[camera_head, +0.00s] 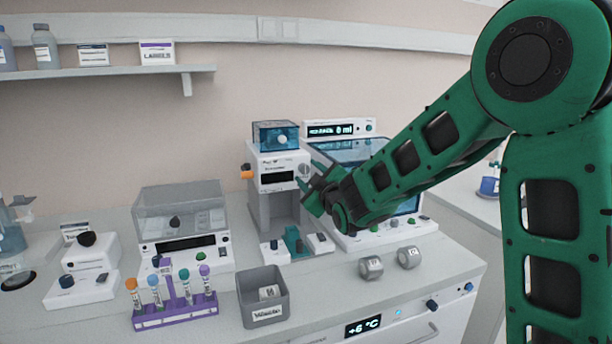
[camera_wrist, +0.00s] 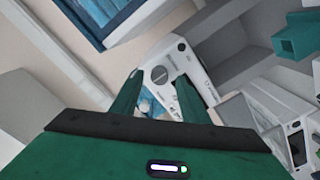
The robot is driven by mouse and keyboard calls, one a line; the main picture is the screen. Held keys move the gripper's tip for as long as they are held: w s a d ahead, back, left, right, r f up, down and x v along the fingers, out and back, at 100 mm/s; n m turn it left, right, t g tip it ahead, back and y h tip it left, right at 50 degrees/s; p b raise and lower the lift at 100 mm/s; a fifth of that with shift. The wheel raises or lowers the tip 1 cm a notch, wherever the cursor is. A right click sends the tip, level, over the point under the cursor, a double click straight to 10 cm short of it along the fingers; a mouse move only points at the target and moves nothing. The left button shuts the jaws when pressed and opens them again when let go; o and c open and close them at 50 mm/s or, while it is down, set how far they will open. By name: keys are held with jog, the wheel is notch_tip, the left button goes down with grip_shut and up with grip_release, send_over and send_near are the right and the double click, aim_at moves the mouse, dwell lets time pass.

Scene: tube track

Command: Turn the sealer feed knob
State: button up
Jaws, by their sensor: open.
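The sealer appears to be the tall white machine (camera_head: 280,158) with a blue-windowed box on top, though its label is too small to read. A round grey knob (camera_head: 304,171) sits on the right of its front face. In the wrist view this knob (camera_wrist: 159,75) shows a dark line across it, on the white panel (camera_wrist: 184,62). My gripper (camera_head: 304,184) is open and empty in front of the machine's right side. In the wrist view its fingertips (camera_wrist: 160,79) lie either side of the knob in the picture. Contact cannot be told.
An orange knob (camera_head: 247,174) is on the machine's left side. A display instrument (camera_head: 340,128) stands behind my arm. Bare counter lies between bin and blocks.

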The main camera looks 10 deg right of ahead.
jog(key=shift+w+a, duration=0.1)
jog(key=shift+w, duration=0.75)
grip_shut()
jog(key=shift+m, duration=0.3)
